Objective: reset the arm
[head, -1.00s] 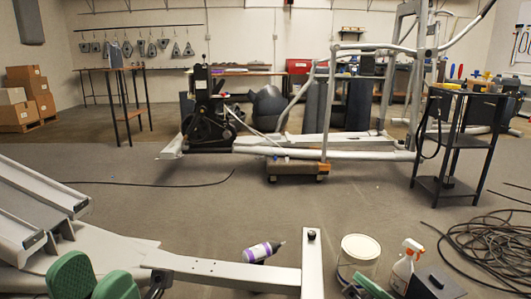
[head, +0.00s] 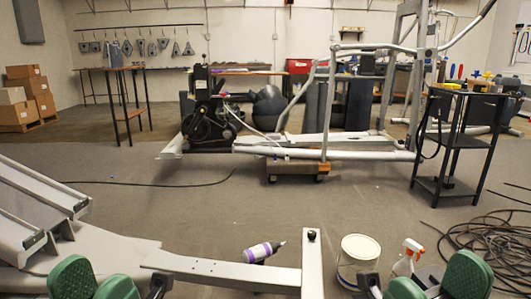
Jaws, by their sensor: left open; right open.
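My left gripper (head: 95,283) shows at the bottom left of the head view, with two green finger pads standing apart and nothing between them. My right gripper (head: 437,282) shows at the bottom right, also with two green pads apart and nothing seen between them. Both are low in the view, and the lower parts of both arms are cut off by the frame edge. The elliptical machine (head: 325,154) stands partly stripped further back, beyond both grippers.
A grey frame piece (head: 220,267) lies across the front left. A purple-and-white bottle (head: 262,252), a white bucket (head: 358,252) and a spray bottle (head: 406,258) are near the front. A black cart (head: 450,185) and coiled cable (head: 490,240) are at right. Mid-floor is mostly clear.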

